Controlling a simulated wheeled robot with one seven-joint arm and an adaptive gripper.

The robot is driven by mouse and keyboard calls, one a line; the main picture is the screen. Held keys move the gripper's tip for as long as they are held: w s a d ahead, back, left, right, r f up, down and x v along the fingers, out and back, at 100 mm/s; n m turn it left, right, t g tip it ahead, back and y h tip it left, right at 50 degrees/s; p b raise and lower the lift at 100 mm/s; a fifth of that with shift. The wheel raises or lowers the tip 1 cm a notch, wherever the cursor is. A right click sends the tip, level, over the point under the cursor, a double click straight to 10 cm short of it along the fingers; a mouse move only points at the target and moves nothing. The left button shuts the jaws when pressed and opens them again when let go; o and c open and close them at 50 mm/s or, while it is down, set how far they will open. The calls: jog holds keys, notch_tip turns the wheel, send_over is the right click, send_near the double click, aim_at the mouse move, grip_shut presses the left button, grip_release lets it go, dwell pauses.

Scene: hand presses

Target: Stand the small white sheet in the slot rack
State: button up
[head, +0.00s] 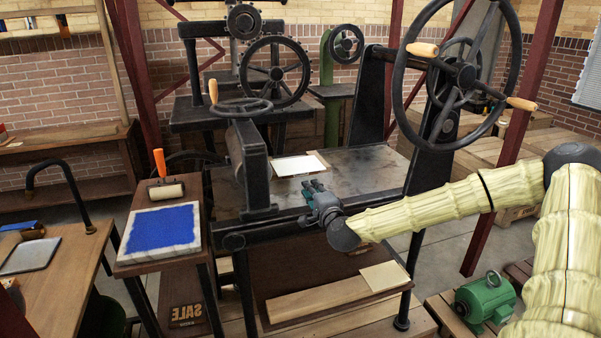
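A small white sheet (298,166) lies flat on the dark bed (362,167) of the large press, with a tan piece showing at its right edge. My gripper (309,187) is at the bed's front edge, just in front of and below the sheet in the picture. Its dark teal fingers point up and left and appear apart from the sheet. They are too small to tell open from shut. I cannot make out a slot rack in this view.
The press roller (249,165) stands left of the sheet, and a large handwheel (455,75) rises at right. A side table holds a blue inked slab (160,229) and a roller with an orange handle (160,163). A cream sheet (385,276) lies on the lower shelf.

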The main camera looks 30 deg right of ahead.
aim_at(303, 173)
jog(key=shift+w+d+r, duration=0.2)
jog(key=shift+r, duration=0.05)
jog(key=b+x, duration=0.1)
jog(key=x, duration=0.1)
jog(key=b+x, duration=0.1)
jog(key=x, duration=0.1)
jog(key=b+x, duration=0.1)
jog(key=x, duration=0.2)
jog(key=shift+d+f, duration=0.2)
jog(key=shift+d, duration=0.1)
jog(key=shift+b+x, duration=0.35)
jog(key=shift+x, duration=0.55)
jog(key=shift+r, duration=0.15)
jog(key=shift+c, duration=0.4)
grip_shut()
notch_tip(303, 173, up, 3)
jog(key=shift+a+r+p, duration=0.1)
jog(key=shift+p, duration=0.8)
